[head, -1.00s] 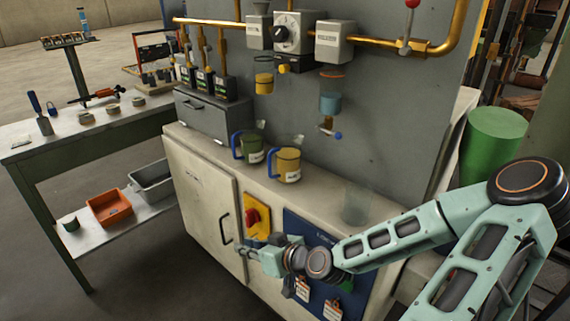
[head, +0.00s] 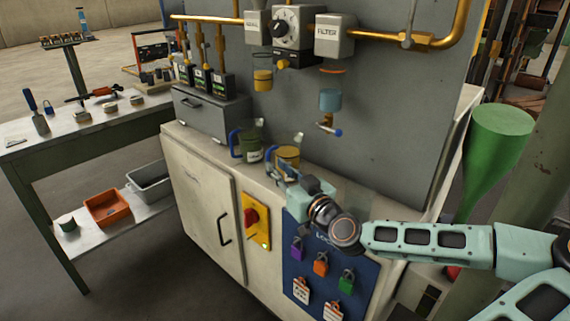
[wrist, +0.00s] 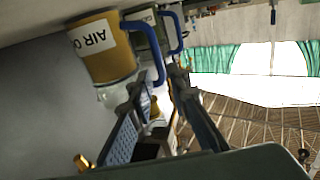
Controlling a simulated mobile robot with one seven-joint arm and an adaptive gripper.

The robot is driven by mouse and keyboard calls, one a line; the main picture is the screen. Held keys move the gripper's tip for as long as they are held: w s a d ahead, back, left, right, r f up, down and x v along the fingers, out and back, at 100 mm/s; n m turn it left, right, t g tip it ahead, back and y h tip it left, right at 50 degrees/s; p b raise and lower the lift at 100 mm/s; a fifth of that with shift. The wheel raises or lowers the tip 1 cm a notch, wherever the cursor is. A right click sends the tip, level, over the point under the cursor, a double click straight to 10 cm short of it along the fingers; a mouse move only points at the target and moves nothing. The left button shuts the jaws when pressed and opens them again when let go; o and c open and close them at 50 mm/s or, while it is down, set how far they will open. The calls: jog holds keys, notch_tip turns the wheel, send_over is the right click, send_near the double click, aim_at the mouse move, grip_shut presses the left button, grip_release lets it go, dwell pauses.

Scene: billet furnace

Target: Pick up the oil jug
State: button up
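A yellow jug (head: 287,154) with a blue handle and a white label stands on the cabinet top. In the wrist view the yellow jug (wrist: 108,58) shows a label starting "AIR O". A dark green jug (head: 250,149) with a blue handle stands just left of it and shows partly behind it in the wrist view (wrist: 142,32). My gripper (head: 284,169) is in front of the yellow jug and hides its lower part. In the wrist view my gripper's fingers (wrist: 161,82) are apart, with the blue handle close to the tips. I cannot tell whether they touch it.
The grey panel (head: 390,130) with pipes and filter units rises behind the jugs. A grey drawer box (head: 212,112) stands left on the cabinet top (head: 205,147). A blue board (head: 320,262) with padlocks is on the cabinet front. A workbench (head: 60,140) stands left.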

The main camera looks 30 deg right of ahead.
aim_at(268, 174)
jog(key=shift+w+a+f+b, duration=0.15)
jog(key=shift+w+b, duration=0.25)
jog(key=shift+w, duration=1.05)
jog(key=shift+w+a+r+b, duration=0.1)
jog(key=shift+w+b, duration=0.3)
jog(key=shift+w, duration=1.05)
grip_shut()
